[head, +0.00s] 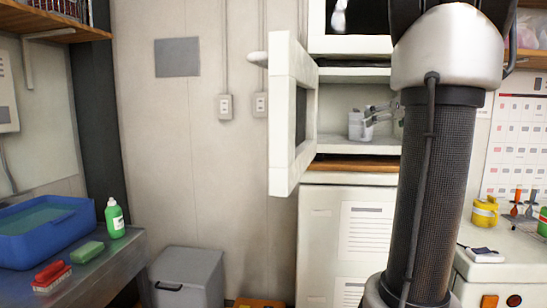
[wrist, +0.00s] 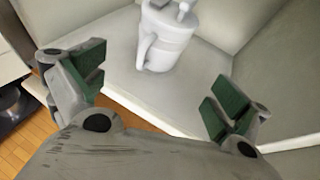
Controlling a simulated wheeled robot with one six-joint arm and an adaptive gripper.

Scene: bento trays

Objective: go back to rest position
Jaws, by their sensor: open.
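My gripper (wrist: 154,88) is open, with its two green-padded fingers spread wide and nothing between them. In the head view my gripper (head: 378,113) is inside the open white cabinet (head: 345,147), partly hidden by my own arm. A white lidded vessel with a handle (wrist: 168,42) stands upright on the pale shelf, beyond the fingertips and apart from them. It seems to be the pale container (head: 356,126) just left of my gripper in the head view.
The cabinet door (head: 281,115) stands open on the left. A shelf edge lies above my gripper. A counter at left holds a blue basin (head: 45,238), a green bottle (head: 115,218), a sponge (head: 87,252) and a red brush (head: 52,274). A grey bin (head: 188,275) stands below.

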